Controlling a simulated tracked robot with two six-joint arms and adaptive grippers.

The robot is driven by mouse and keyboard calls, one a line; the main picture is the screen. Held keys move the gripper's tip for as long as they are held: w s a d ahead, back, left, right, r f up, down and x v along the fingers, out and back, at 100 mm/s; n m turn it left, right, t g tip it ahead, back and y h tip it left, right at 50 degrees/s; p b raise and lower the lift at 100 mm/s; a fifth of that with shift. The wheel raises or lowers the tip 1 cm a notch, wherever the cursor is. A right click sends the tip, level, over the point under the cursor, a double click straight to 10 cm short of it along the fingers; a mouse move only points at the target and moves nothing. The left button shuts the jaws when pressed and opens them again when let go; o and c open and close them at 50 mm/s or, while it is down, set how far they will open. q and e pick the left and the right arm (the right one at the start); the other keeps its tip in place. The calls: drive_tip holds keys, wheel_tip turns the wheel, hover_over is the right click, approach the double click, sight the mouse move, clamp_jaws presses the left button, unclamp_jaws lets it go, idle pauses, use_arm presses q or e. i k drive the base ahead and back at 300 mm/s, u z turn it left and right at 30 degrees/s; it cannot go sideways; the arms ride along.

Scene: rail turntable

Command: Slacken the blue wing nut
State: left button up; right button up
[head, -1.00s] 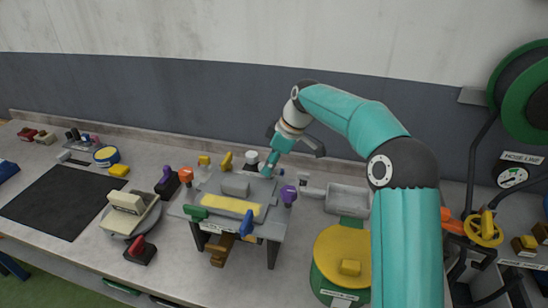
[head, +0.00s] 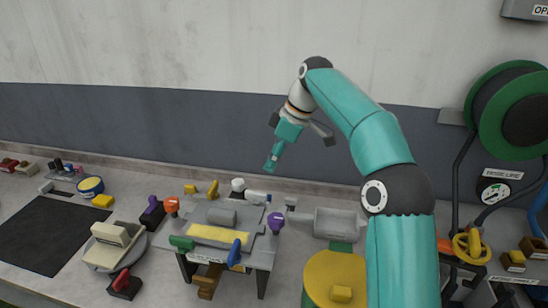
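The blue wing nut (head: 234,252) stands at the front right corner of a small grey rail turntable (head: 258,258). It looks upright, and nothing touches it. My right gripper (head: 272,160) hangs in the air above and behind the turntable, well apart from the blue wing nut. Its teal tip points down and to the left. The fingers show edge-on, so I cannot tell whether they are open. I see nothing held in it. My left gripper is out of view.
Purple (head: 276,222), green (head: 182,243), orange (head: 171,205) and yellow (head: 213,190) knobs stand around the turntable. A yellow-topped drum (head: 334,275) is at right. A dark mat (head: 40,235) is bare at left.

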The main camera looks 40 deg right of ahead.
sight(234, 258)
drive_tip(key=k, duration=1.45)
